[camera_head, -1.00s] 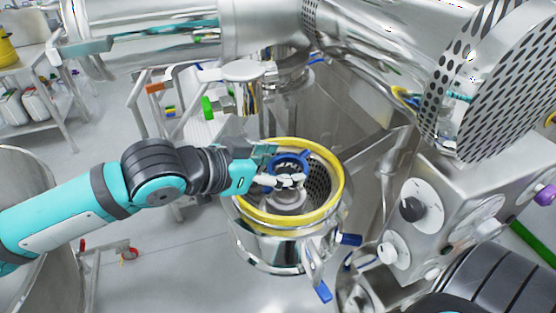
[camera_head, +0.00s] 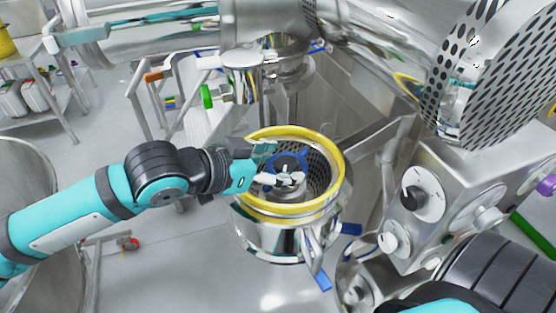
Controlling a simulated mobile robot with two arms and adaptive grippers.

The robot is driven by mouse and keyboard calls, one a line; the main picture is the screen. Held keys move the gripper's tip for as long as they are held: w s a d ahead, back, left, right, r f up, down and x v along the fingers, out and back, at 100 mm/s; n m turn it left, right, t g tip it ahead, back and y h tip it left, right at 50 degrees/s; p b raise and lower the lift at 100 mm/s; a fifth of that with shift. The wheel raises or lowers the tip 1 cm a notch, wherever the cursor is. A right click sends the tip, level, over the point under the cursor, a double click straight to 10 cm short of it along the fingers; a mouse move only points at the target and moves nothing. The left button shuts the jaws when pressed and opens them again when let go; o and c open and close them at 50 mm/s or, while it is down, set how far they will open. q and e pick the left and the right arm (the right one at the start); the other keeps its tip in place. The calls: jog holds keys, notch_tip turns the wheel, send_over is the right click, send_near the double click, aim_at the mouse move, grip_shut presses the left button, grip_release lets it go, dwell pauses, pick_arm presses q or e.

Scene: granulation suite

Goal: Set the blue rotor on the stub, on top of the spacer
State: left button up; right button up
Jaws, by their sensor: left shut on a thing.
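The blue rotor (camera_head: 274,160) is a ring with short arms, over the inside of a steel bowl with a yellow rim (camera_head: 339,183). My left gripper (camera_head: 284,180) reaches in over the rim from the left and is shut on the rotor's near side. A grey round piece (camera_head: 290,193), possibly the spacer, shows just below the fingers inside the bowl. The stub cannot be made out clearly, and I cannot tell whether the rotor touches anything below it. My right gripper is not in view.
A perforated screen (camera_head: 320,177) lines the bowl's right inside. Blue-handled clamps (camera_head: 322,281) stick out on its outside. A steel control box with knobs (camera_head: 423,201) and a large perforated disc (camera_head: 500,75) stand at the right. Steel pipework (camera_head: 270,25) hangs above.

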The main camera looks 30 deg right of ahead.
pick_arm(q)
jog(key=o, duration=1.6)
jog(key=shift+o, duration=0.2)
jog(key=shift+a+r, duration=0.2)
jog(key=shift+a, duration=0.25)
jog(key=v, duration=1.1)
